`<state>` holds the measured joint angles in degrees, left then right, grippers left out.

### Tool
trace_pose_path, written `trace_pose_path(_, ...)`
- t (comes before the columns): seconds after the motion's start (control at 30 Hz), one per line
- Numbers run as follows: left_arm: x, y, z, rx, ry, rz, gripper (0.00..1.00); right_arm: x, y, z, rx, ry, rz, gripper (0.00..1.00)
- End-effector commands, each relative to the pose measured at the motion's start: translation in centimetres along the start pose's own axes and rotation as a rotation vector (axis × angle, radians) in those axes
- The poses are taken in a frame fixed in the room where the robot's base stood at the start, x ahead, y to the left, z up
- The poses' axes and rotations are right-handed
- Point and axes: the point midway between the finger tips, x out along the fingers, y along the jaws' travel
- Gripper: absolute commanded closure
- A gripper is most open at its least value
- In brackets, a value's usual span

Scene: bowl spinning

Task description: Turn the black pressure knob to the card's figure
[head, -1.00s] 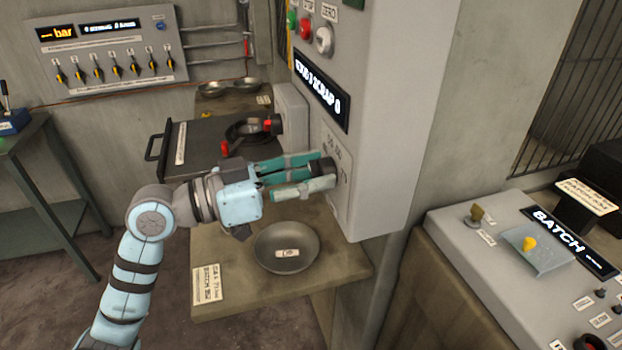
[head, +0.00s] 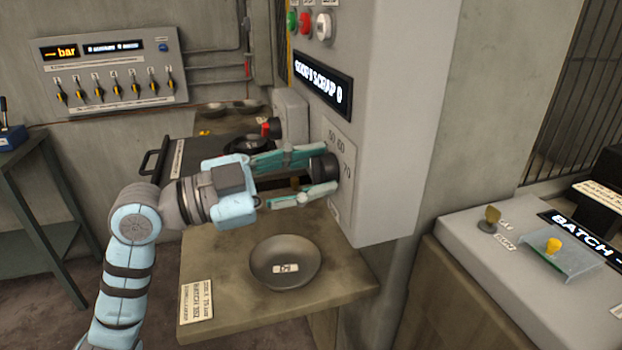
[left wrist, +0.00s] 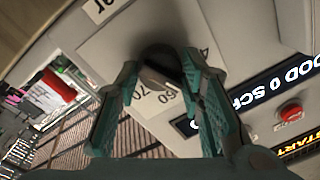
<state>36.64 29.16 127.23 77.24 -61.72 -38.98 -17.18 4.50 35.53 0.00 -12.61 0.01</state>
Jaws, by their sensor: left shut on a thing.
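The black pressure knob (head: 323,167) sticks out from the side face of the grey press column. A dial plate (head: 342,152) with figures such as 50, 60 and 70 surrounds it. My left gripper (head: 326,172) has its two teal fingers on either side of the knob and is shut on it. In the left wrist view the knob (left wrist: 160,66) sits between the fingertips, which partly hide the dial figures. A white card (head: 196,301) marked BATCH lies at the bench's front left; its smaller print is too small to read surely. My right gripper is not in view.
A dark bowl (head: 285,262) with a small label stands on the bench (head: 225,262) below my left gripper. A display (head: 322,86) and coloured buttons are above the knob. A grey console (head: 470,235) stands at the right, a valve panel (head: 112,65) on the back wall.

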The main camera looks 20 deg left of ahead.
Motion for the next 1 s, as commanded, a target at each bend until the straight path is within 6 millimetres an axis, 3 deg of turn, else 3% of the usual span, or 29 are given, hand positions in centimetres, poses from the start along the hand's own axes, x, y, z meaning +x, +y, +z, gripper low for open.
trace_pose_path(0.47, 0.00, 0.03, 0.07, 0.015, -0.001, 0.002, 0.93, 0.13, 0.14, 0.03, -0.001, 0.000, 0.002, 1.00)
trace_pose_path(0.5, 0.00, 0.03, 0.07, 0.015, -0.001, 0.002, 0.59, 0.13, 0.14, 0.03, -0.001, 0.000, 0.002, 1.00)
trace_pose_path(0.6, 0.00, 0.03, 0.06, 0.015, -0.001, 0.002, 0.45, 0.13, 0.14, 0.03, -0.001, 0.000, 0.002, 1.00)
trace_pose_path(1.0, -0.90, -0.01, 0.19, 0.017, -0.004, 0.001, 0.45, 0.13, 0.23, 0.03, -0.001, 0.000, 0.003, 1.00)
